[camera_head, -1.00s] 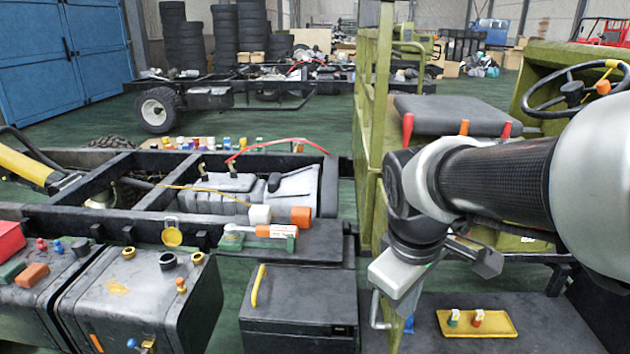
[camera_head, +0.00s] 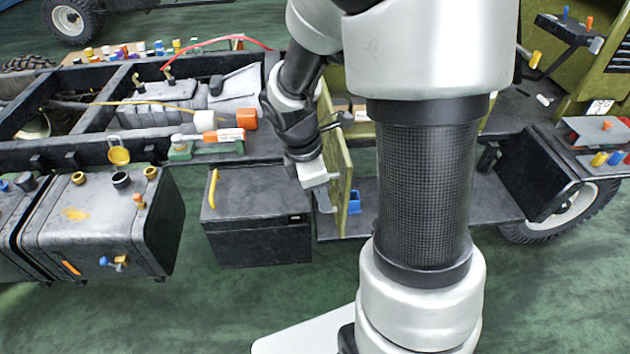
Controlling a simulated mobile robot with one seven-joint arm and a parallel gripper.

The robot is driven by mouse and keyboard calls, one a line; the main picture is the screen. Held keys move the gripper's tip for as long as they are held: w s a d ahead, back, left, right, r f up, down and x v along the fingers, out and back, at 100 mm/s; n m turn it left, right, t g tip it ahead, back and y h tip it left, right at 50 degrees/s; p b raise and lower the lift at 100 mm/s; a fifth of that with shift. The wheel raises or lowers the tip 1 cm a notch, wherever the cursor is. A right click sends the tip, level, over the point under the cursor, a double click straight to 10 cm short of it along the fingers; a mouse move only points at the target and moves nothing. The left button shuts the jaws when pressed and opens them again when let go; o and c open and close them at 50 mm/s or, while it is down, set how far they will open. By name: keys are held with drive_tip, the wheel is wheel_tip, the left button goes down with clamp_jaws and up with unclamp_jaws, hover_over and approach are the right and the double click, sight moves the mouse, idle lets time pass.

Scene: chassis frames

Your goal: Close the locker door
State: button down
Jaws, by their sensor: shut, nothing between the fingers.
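The locker door (camera_head: 340,160) is an olive-green panel that stands open, seen nearly edge-on in the middle of the head view. The locker's opening is to its right, partly hidden by my arm; a blue item (camera_head: 354,201) shows low beside the door. My gripper (camera_head: 328,206) is shut and empty, pointing down at the left face of the door, close to its lower part. Whether it touches the door cannot be told.
A black box (camera_head: 257,225) with a yellow handle stands just left of the door. A wheel (camera_head: 565,212) is at the right. Green floor in front is clear.

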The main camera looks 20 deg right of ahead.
sight(344, 198)
drive_tip(key=d+f, duration=0.1)
drive_tip(key=d, duration=0.1)
drive_tip(key=d+f, duration=0.1)
drive_tip(key=f, duration=0.1)
drive_tip(key=shift+s+d, duration=0.45)
drive_tip(key=shift+d, duration=0.45)
drive_tip(key=shift+d, duration=0.1)
